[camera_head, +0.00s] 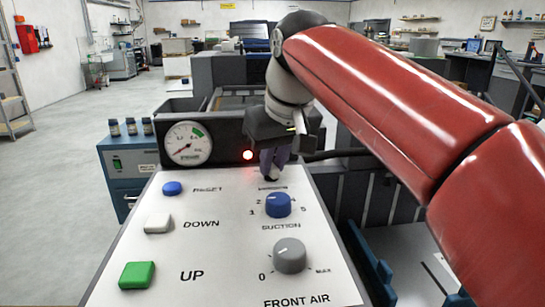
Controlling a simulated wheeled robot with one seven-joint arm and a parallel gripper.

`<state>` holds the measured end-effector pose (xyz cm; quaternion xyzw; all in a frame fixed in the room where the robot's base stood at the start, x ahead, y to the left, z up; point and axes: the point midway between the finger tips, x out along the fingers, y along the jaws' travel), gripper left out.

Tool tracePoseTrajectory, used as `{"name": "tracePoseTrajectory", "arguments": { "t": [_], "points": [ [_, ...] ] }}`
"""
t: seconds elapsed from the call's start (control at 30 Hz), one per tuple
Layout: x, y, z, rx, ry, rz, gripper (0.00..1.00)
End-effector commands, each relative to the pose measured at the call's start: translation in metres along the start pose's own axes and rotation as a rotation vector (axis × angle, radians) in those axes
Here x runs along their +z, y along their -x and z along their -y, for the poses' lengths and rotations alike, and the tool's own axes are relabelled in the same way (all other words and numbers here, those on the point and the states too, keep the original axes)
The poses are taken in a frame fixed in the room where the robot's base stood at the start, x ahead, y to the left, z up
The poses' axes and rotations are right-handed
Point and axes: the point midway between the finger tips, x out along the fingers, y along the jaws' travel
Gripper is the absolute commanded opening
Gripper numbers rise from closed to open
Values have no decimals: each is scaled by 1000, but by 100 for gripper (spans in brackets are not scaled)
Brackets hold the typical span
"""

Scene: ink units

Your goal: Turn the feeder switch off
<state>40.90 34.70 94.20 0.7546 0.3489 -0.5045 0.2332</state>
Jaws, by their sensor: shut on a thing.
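The sloping pale control panel (215,235) fills the lower middle of the head view. My gripper (273,167) points down at the panel's far edge, to the right of the lit red lamp (248,155). Its fingers are shut on a small dark switch (271,178), which they mostly hide. A small label below it, above the blue knob, is too blurred to read for certain. I cannot tell which position the switch is in.
The panel also carries a blue SUCTION knob (278,205), a grey FRONT AIR knob (290,256), a blue button (172,188), a white DOWN button (158,223) and a green UP button (137,275). A round gauge (187,143) stands behind. Open floor lies left.

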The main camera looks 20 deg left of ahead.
Motion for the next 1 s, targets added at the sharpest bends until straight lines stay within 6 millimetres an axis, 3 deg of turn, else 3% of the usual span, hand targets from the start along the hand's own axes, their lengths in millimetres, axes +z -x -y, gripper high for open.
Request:
{"name": "tracePoseTrajectory", "arguments": {
  "t": [0.4, 0.9, 0.93, 1.0],
  "points": [
    [-1, 0, -2, -62, 149, -3, 0],
    [-1, 1, -1, -68, 165, -4, 0],
    [-1, 1, -1, -68, 165, -4, 18],
    [-1, 0, -1, -68, 165, -3, 28]
  ]
}}
